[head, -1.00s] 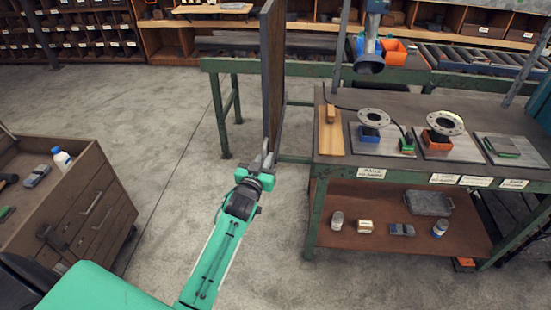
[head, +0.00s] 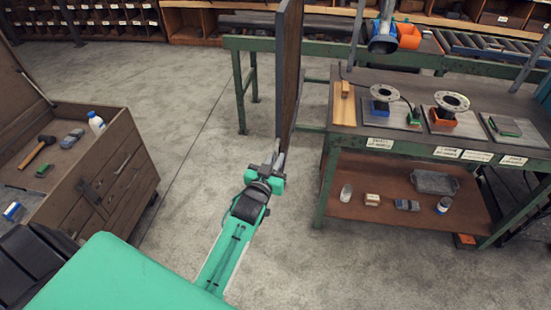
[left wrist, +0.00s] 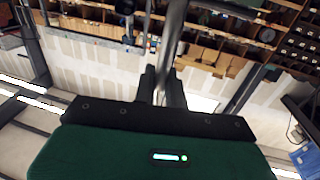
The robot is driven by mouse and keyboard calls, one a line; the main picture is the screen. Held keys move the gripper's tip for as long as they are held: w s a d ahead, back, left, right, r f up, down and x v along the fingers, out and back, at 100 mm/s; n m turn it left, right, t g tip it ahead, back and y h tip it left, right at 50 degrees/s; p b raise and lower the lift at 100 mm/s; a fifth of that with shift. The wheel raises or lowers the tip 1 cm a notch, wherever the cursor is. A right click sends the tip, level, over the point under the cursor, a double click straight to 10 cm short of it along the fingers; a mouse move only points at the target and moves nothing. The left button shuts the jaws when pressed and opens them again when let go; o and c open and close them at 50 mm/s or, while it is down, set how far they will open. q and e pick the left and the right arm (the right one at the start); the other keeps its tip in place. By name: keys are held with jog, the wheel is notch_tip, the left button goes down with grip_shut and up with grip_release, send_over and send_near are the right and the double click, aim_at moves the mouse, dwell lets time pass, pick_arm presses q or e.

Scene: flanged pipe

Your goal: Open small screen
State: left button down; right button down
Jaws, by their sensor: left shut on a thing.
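The small screen (head: 289,65) is an upright dark brown panel, seen nearly edge-on left of the workbench in the head view. My left gripper (head: 278,156) is at the lower near end of this panel. In the left wrist view my left gripper's fingers (left wrist: 161,86) are closed around a grey metal bar (left wrist: 173,40), which looks like part of the screen. The exact contact is small in the head view. My right gripper is not in view.
A green-framed workbench (head: 345,190) with flanges stands right of the screen. A wooden tool cabinet (head: 130,165) with drawers stands at left. A green-legged conveyor (head: 240,95) runs behind. The concrete floor (head: 195,120) between cabinet and bench is clear.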

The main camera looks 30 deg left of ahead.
pick_arm(q)
jog(key=shift+f, duration=0.15)
jog(key=c, duration=1.5)
grip_release()
jog(key=shift+c, duration=0.2)
jog(key=shift+w, duration=0.15)
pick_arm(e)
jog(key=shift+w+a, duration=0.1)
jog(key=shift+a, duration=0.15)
